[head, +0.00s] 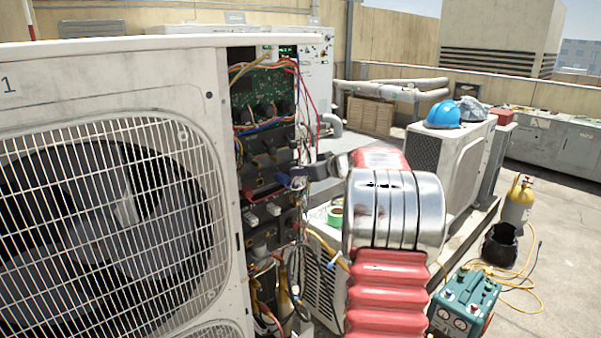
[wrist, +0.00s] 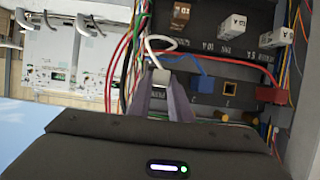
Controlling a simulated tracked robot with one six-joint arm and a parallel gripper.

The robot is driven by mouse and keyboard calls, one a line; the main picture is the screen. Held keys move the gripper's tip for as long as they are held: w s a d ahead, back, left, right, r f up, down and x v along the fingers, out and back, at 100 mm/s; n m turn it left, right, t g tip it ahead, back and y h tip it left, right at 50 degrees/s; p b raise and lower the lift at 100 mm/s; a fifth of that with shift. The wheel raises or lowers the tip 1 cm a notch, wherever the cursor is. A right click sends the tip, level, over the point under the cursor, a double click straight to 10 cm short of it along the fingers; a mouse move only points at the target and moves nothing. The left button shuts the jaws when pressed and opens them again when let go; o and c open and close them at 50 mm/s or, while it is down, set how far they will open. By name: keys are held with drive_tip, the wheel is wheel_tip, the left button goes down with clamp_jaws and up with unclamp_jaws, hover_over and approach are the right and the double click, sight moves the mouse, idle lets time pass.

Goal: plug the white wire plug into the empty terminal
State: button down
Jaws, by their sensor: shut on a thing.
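My gripper (wrist: 161,82) is shut on the white wire plug (wrist: 160,76), which shows between its fingertips in the wrist view. A white wire (wrist: 158,42) loops from the plug. The plug is in front of the terminal strip, left of a blue plug (wrist: 204,83); I cannot tell whether it touches the strip. The empty terminal (wrist: 230,88), a dark square opening, lies right of the blue plug and left of a red plug (wrist: 272,95). In the head view my gripper (head: 298,178) reaches the open electrical bay; the white plug is not clear there.
Red wires (wrist: 118,62) and a multicoloured bundle run close left of the fingers. Breakers with tags (wrist: 232,25) stand beyond the terminal row. More wires edge the bay's right side. In the head view, the condenser's fan grille (head: 110,220) stands left of the bay.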

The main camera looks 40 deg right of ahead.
drive_tip(key=shift+s, duration=2)
idle(0.7)
drive_tip(key=shift+s+d, duration=0.1)
drive_tip(key=shift+s, duration=1.9)
drive_tip(key=c, duration=2.3)
unclamp_jaws()
clamp_jaws()
